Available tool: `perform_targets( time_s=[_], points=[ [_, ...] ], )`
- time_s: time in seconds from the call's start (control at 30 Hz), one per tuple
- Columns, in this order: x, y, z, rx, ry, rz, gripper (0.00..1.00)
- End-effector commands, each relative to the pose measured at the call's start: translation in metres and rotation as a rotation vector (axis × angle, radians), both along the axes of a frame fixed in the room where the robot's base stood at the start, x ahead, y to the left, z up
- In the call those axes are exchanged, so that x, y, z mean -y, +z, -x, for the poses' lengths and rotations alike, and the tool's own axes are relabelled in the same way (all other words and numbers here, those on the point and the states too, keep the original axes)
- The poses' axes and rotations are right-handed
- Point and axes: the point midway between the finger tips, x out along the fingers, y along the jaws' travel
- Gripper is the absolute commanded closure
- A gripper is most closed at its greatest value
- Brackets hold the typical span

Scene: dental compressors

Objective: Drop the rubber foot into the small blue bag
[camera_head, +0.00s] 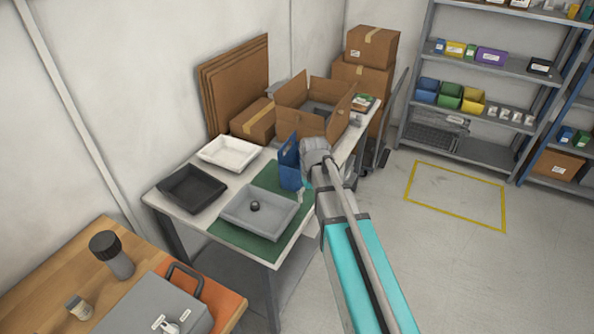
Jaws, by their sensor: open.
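The rubber foot (255,206) looks like a small dark round piece. It lies in a grey tray (232,222) on a green mat at the near end of the white table. The small blue bag (288,168) stands upright on the mat, just behind and right of the tray. My gripper (305,178) is at the bag's right side, at the end of my arm, and is open. My wrist hides part of it, and I cannot tell whether it touches the bag. The rubber foot is apart from it, to the lower left.
A black tray (192,188) and a white tray (229,153) are on the table's left side. An open cardboard box (308,108) stands behind the bag. A wooden bench (62,270) with a grey case (150,308) is in front. Floor at right is clear.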

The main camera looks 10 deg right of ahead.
Motion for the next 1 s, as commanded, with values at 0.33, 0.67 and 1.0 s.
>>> perform_targets(
  time_s=[0.33, 0.67, 1.0],
  points=[
    [-0.0012, -0.0071, 0.012, 0.0, 0.003, 0.0, 0.1],
    [-0.0017, -0.0069, 0.0121, 0.0, 0.003, 0.0, 0.1],
    [-0.0021, -0.0069, 0.0127, 0.0, 0.003, 0.0, 0.1]
  ],
)
